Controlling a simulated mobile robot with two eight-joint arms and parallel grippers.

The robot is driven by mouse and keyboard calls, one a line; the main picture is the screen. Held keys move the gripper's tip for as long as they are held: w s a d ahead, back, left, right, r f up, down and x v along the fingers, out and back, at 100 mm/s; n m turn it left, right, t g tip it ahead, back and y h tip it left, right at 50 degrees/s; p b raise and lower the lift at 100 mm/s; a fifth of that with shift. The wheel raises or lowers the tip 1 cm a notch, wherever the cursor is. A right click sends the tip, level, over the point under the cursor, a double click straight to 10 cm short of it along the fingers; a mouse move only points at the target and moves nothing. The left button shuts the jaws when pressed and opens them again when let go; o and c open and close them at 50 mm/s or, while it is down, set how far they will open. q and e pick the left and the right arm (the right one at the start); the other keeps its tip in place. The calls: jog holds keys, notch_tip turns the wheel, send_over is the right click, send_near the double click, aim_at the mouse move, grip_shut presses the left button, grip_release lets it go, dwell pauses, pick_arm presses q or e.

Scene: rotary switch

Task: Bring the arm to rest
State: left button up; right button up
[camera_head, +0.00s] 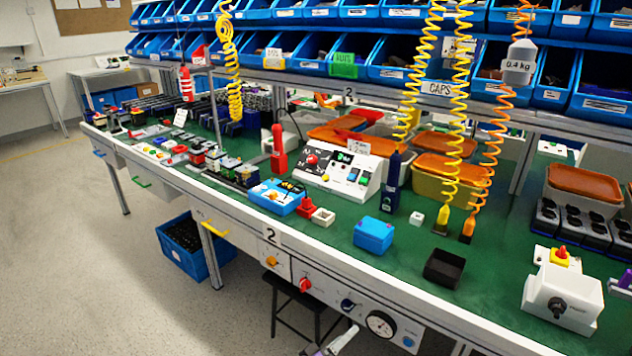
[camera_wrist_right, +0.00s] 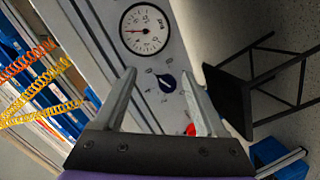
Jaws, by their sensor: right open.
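My right gripper (camera_head: 330,342) is at the bottom edge of the head view, in front of the panel (camera_head: 331,298) below the table's front edge. In the right wrist view its two fingers (camera_wrist_right: 158,74) are apart with nothing between them. My left gripper is not in view.
A round gauge (camera_head: 381,324) is to the right of the knob, and a red knob (camera_head: 305,285) is to its left. A black stool (camera_head: 300,297) stands under the table. A blue crate (camera_head: 190,245) is on the floor. The floor at left is clear.

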jog(key=s+d+r+m+g+y, duration=0.2)
jog(key=s+d+g+y, duration=0.3)
jog(key=s+d, duration=0.75)
jog(key=s+a+m+g+y, duration=0.15)
jog(key=s+y, duration=0.35)
jog(key=s, duration=1.3)
pick_arm(q)
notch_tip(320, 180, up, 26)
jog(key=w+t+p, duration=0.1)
jog(key=p, duration=2.2)
pick_arm(e)
notch_tip(320, 180, up, 26)
jog(key=w, duration=0.1)
jog(key=shift+m, duration=0.35)
